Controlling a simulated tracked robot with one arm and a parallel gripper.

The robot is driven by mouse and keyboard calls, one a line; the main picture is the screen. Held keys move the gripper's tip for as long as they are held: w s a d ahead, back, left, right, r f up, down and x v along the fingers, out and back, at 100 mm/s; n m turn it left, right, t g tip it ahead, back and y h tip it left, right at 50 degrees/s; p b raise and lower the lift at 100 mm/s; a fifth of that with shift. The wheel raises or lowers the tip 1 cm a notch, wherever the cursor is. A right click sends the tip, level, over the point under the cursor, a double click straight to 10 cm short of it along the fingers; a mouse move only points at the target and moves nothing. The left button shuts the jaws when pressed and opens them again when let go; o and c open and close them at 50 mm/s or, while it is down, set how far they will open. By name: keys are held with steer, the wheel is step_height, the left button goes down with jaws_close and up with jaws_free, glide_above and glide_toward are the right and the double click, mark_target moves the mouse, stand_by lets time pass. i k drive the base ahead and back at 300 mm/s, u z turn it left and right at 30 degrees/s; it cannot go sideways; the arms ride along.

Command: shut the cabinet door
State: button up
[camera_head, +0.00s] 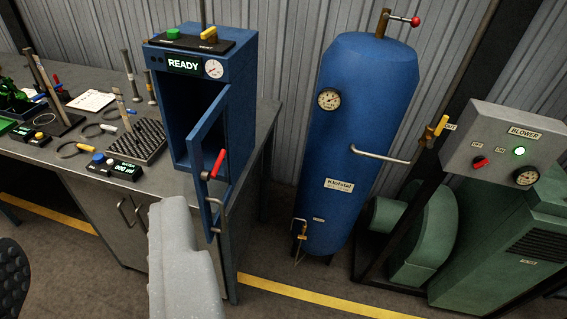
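The blue cabinet (243,80) stands on the workbench, with a dark READY display and a round gauge on its upper front. Its door (209,137) stands open, swung out toward me from the right side of the front, and the dark interior shows to its left. A red-gripped lever (214,164) and a grey metal handle (221,202) are on the door. A light grey part of mine (186,265) rises from the bottom edge and appears just in front of and below the door. No clear pair of fingertips shows, so I cannot tell the gripper's opening or any contact.
The workbench (130,185) holds a pegged block (143,142), tools and small devices left of the cabinet. A tall blue tank (366,130) with a side pipe stands to the right, beside a green blower (435,235). Floor with a yellow line (320,297) lies in front.

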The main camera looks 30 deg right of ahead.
mark_target(223, 101)
steer(key=z, duration=0.25)
steer(key=i, duration=1)
steer(key=u, duration=0.5)
steer(key=k, duration=0.8)
steer(key=z, duration=0.3)
steer(key=i, duration=0.45)
steer(key=u, duration=0.05)
